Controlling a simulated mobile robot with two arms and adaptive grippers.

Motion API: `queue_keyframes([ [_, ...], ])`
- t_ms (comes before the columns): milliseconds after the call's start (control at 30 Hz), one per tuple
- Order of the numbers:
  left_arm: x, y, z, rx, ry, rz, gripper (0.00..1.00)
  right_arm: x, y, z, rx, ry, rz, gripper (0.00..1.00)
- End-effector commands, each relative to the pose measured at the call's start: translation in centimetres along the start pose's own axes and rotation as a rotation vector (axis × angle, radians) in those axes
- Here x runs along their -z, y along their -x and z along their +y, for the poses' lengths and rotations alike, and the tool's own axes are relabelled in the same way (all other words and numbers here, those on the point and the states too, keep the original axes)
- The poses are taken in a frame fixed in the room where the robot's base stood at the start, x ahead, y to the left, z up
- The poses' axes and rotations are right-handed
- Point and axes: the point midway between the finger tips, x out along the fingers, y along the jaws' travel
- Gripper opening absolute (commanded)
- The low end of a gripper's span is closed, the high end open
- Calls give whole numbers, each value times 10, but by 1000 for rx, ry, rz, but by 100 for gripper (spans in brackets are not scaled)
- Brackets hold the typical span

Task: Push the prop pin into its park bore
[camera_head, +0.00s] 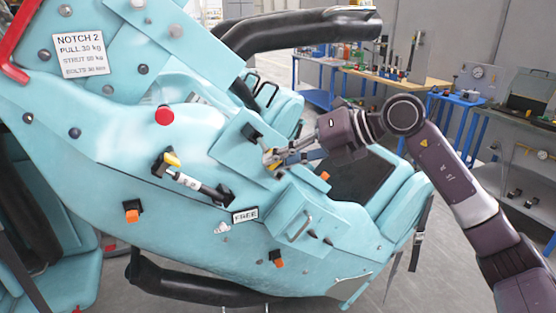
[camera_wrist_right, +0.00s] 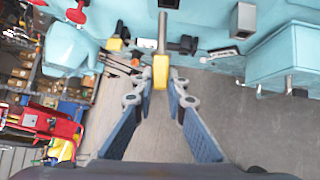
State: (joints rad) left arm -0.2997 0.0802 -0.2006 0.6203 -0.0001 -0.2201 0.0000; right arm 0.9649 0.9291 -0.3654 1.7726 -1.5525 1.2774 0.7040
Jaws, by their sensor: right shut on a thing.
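The prop pin has a yellow grip (camera_wrist_right: 160,72) and a grey metal shaft (camera_wrist_right: 162,33). In the wrist view the grip sits between the fingertips of my right gripper (camera_wrist_right: 160,88), and the shaft points away toward the teal car body. In the head view my right gripper (camera_head: 275,158) is shut on the pin, in front of the teal side panel (camera_head: 237,152). The pin looks small there and partly covered by the fingers. I cannot make out the park bore or tell whether the shaft tip touches anything. My left gripper is not in view.
A black and silver strut (camera_head: 190,182) with a yellow-tipped end lies along the teal body. A FREE label (camera_head: 245,215) and a box with a handle (camera_head: 298,222) are below. A red knob (camera_head: 165,115) is upper left. Blue workbenches (camera_head: 455,98) stand behind.

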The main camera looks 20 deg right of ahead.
Motion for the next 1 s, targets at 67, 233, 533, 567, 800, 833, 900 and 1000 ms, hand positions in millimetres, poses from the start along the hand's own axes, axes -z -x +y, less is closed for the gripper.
queue_keyframes([
  [67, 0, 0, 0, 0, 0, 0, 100, 0, 0, 0, 0, 0, -1, 0],
  [233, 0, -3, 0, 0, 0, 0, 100, 2, 2, 0, 0, 2, -2, 0],
  [533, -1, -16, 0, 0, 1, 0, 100, 22, 16, 2, 1, 2, -2, 0],
  [567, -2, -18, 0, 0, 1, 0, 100, 24, 17, 2, 1, 2, -3, 0],
  [800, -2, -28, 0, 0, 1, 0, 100, 39, 29, 5, 1, 2, -3, 0],
  [833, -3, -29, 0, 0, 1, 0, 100, 40, 30, 5, 1, 2, -3, 0],
  [900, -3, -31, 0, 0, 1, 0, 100, 44, 33, 6, 0, 1, -2, 0],
  [1000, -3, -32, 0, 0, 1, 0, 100, 47, 35, 8, 0, 1, -1, 0],
])
